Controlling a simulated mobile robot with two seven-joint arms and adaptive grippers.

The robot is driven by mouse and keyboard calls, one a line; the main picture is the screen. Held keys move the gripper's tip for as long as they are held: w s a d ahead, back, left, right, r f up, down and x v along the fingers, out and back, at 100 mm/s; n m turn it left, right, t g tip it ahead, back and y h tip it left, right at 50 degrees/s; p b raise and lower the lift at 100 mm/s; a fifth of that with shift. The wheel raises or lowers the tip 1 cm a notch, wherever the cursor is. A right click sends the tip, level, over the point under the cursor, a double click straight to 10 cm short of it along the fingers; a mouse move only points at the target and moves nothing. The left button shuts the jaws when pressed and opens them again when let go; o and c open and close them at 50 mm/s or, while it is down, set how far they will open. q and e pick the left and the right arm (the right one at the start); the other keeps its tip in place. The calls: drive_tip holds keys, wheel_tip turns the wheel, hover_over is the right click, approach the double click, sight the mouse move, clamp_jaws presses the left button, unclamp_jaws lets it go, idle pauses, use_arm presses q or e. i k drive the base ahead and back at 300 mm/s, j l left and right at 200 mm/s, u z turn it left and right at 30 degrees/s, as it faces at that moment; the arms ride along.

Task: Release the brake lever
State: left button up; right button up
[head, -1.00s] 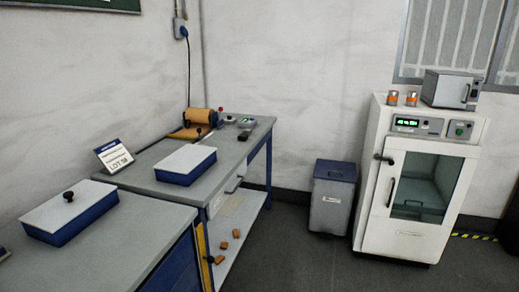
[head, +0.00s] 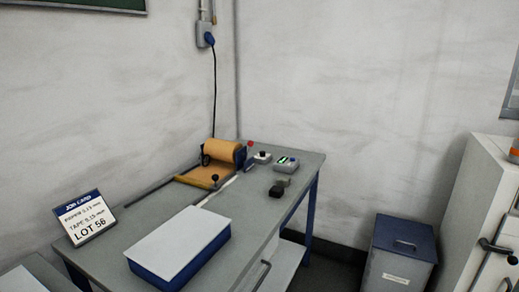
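A roll of copper-coloured foil (head: 227,151) sits in a holder at the far end of the workbench. A small lever with a red knob (head: 250,144) stands upright at the right end of the roll. A black knob (head: 215,178) sits at the front bar of the holder, and a dark round part (head: 205,159) is at the roll's left end. I cannot tell from the picture which of these is the brake lever, though the red-knobbed one looks like a lever. Neither of my grippers is in view.
The workbench (head: 135,222) carries a blue box with a pale lid (head: 180,245), a job card (head: 83,217), a device with a green display (head: 286,163) and a small dark block (head: 277,191). A lidded bin (head: 400,255) and white cabinet (head: 475,205) stand right.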

sight(251, 144)
drive_tip(key=i+l+u, duration=0.1)
drive_tip(key=i, duration=0.2)
drive_tip(key=i+l+z, duration=0.25)
drive_tip(key=i+l, duration=1.5)
